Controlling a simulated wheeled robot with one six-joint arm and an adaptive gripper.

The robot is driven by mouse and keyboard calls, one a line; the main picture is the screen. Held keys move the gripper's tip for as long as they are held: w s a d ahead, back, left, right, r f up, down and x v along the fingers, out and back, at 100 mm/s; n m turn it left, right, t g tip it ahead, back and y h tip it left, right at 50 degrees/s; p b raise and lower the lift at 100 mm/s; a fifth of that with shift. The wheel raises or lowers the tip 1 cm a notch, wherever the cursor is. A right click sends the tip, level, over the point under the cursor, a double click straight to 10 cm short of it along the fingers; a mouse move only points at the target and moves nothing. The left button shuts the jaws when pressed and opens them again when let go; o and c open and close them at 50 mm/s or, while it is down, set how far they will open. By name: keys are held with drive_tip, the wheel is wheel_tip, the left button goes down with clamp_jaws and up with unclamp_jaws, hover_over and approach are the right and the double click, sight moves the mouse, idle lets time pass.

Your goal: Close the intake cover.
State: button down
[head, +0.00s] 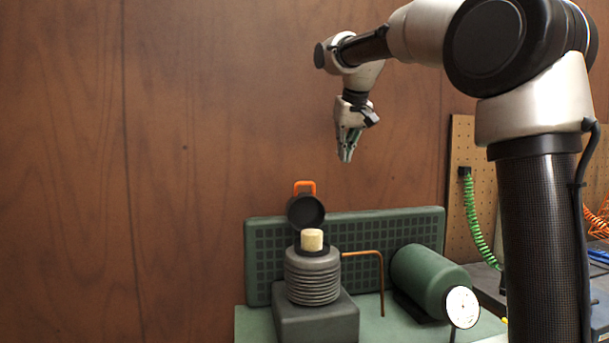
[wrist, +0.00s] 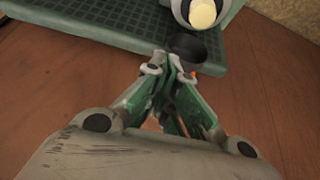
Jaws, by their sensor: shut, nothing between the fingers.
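The intake cover (head: 306,211) is a round black cap standing open and upright behind the intake, with an orange tab (head: 305,187) at its top. A cream-coloured cylinder (head: 312,240) sits in the intake opening on top of the grey ribbed cylinder (head: 312,275). My gripper (head: 346,159) is shut and empty, pointing down above and to the right of the cover, apart from it. In the wrist view the gripper's fingers (wrist: 172,68) partly overlap the dark cover (wrist: 188,46), and the cream cylinder (wrist: 203,13) shows at the top edge.
A green tank (head: 428,280), a copper pipe (head: 382,275) and a white round gauge (head: 462,307) lie to the right. A pegboard with a green coiled hose (head: 475,215) is farther right. The air around my gripper is free.

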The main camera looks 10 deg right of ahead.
drive_tip(key=w+a+r, duration=0.1)
drive_tip(key=w+a, duration=0.3)
drive_tip(key=w, duration=0.3)
drive_tip(key=w+a+r, duration=0.1)
drive_tip(key=w+a, duration=0.2)
drive_tip(key=w, duration=0.4)
drive_tip(key=shift+t, duration=0.4)
drive_tip(key=w+f, duration=0.1)
drive_tip(key=f, duration=0.5)
drive_tip(key=w+f, duration=0.1)
drive_tip(key=f, duration=0.2)
drive_tip(key=shift+w+a+f, duration=0.15)
drive_tip(key=shift+w, duration=0.2)
drive_tip(key=shift+s+f, duration=0.15)
drive_tip(key=shift+s, duration=0.3)
drive_tip(key=shift+s, duration=0.1)
